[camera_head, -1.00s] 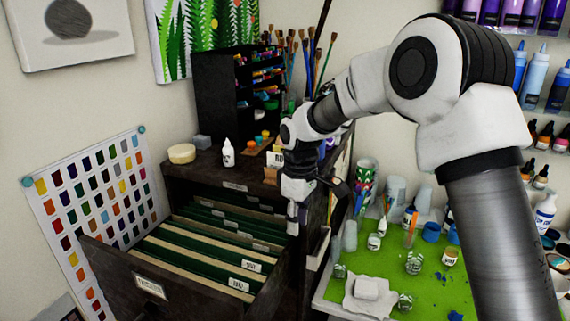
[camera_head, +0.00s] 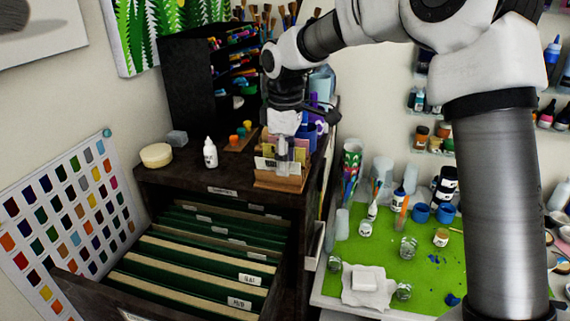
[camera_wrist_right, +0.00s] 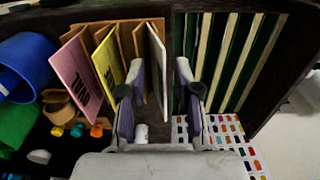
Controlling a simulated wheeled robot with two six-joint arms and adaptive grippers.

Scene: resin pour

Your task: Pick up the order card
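A wooden card holder (camera_head: 280,184) stands on the cabinet top with several upright cards. A white card (camera_head: 264,164) is at its front, with dark marks too small to read; it also shows nearly edge-on in the right wrist view (camera_wrist_right: 157,68). Behind it are a yellow card (camera_wrist_right: 108,65) and a pink card (camera_wrist_right: 78,75) reading "OVAL". My right gripper (camera_head: 283,160) points down over the holder. In the right wrist view its two fingers (camera_wrist_right: 160,72) are apart, with the white card between them and a gap beside it. My left gripper is not in view.
The cabinet's open drawer (camera_head: 215,255) holds green folders below the holder. A white bottle (camera_head: 210,154), a round yellowish tub (camera_head: 156,155) and a dark pen rack (camera_head: 190,85) stand nearby. A green mat (camera_head: 385,250) with cups and jars lies to the right.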

